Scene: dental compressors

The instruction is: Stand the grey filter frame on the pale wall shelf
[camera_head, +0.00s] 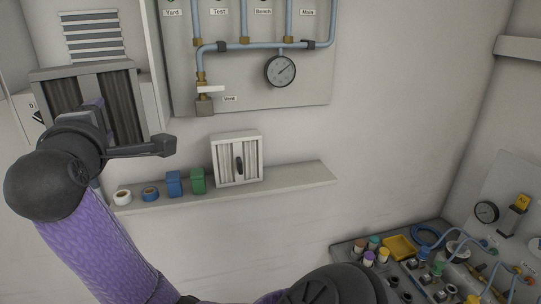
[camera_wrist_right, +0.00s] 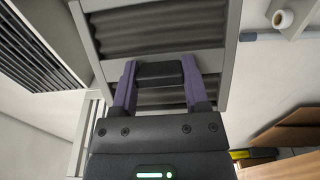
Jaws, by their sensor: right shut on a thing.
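The grey filter frame (camera_head: 125,100), with dark pleats, is upright in the air at the upper left of the head view, left of the pale wall shelf (camera_head: 290,181). My right gripper (camera_head: 95,108) is shut on it. My wrist hides the frame's lower part in the head view. My left gripper is not in view.
The shelf's right part is bare. A pipe panel with a gauge (camera_head: 280,71) hangs above.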

